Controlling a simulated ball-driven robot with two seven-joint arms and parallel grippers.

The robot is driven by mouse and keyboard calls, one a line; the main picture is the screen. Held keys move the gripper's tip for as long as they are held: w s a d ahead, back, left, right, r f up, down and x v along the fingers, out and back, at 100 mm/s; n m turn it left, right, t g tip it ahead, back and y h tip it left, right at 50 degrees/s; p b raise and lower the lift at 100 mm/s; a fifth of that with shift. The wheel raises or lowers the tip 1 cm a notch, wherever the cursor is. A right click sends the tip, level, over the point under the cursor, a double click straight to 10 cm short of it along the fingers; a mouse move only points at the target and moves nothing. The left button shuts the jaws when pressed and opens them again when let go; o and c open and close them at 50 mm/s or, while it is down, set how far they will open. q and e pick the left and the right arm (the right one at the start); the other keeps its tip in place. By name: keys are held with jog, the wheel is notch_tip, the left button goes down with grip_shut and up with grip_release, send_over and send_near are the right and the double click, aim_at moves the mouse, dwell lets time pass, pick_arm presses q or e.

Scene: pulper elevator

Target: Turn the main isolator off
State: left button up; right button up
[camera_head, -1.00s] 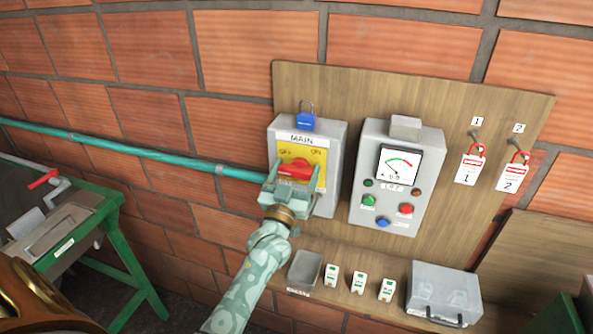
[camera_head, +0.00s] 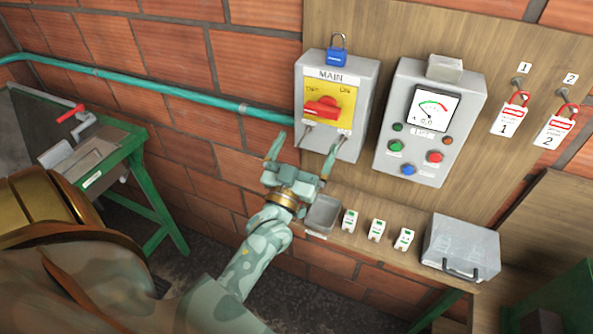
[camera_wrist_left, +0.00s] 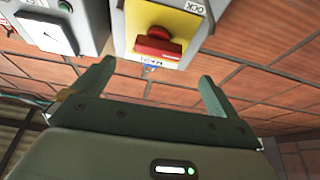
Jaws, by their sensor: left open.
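The main isolator (camera_head: 367,100) is a grey box with a yellow plate on the wooden board, marked MAIN, with OFF at the left and ON at the right. Its red handle (camera_head: 322,106) lies roughly crosswise below these labels. The handle also shows in the left wrist view (camera_wrist_left: 158,42), beyond the fingers. A blue padlock (camera_head: 337,58) sits on top of the box. My left gripper (camera_head: 305,146) is open and empty, below and in front of the box, apart from the handle. My right gripper is not in view.
A grey control panel (camera_head: 467,118) with a gauge and buttons is right of the isolator. Two tags (camera_head: 509,119) hang farther right. Below, a shelf holds a small tray (camera_head: 322,213), several small white devices and a grey case (camera_head: 460,246). A green-framed bench (camera_head: 150,190) stands left.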

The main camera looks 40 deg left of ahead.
pick_arm(q)
jog(key=b+v, duration=0.1)
jog(key=v, duration=0.4)
jog(key=shift+s, duration=0.3)
